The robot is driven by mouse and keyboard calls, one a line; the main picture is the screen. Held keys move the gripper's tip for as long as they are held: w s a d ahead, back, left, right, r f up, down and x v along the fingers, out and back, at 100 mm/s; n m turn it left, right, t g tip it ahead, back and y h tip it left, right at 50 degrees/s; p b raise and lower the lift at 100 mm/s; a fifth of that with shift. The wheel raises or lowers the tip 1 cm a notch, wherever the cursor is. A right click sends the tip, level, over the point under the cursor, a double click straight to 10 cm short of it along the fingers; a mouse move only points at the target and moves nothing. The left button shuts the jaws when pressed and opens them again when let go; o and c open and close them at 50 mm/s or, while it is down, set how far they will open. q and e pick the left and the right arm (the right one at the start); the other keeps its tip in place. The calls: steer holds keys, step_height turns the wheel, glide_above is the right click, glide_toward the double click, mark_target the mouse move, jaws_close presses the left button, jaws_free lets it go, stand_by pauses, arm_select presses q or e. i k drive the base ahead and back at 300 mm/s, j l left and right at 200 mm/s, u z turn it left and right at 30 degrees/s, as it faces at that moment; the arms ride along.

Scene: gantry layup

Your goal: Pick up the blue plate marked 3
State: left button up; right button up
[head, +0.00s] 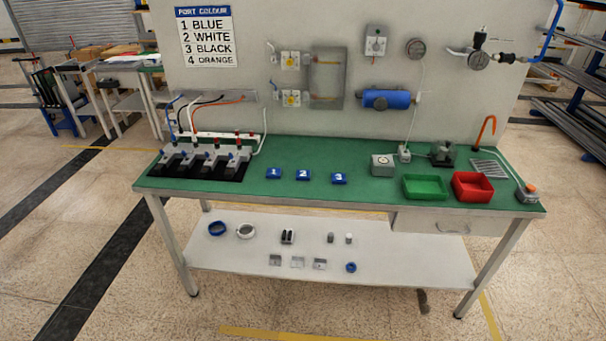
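The blue plate marked 3 (339,179) lies on the green bench top (375,202), near the front edge and about the middle. It is the rightmost of a row of three small blue plates. The plate marked 2 (304,175) is to its left, and the plate marked 1 (273,173) is farther left. The three plates are apart from one another, and nothing covers them. Neither of my grippers shows in the head view.
A green bin (424,188) and a red bin (473,187) stand right of the plates. A grey box (382,165) sits behind. Valves on a black base (205,163) fill the left end. A lower shelf (330,262) holds small parts. Floor in front is clear.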

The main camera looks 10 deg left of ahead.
mark_target(336, 178)
steer(key=i+j+u, duration=0.15)
steer(key=i, duration=0.2)
steer(key=i+j+u, duration=0.15)
steer(key=i, duration=0.25)
steer(key=i+j+u, duration=0.15)
steer(key=i, duration=0.25)
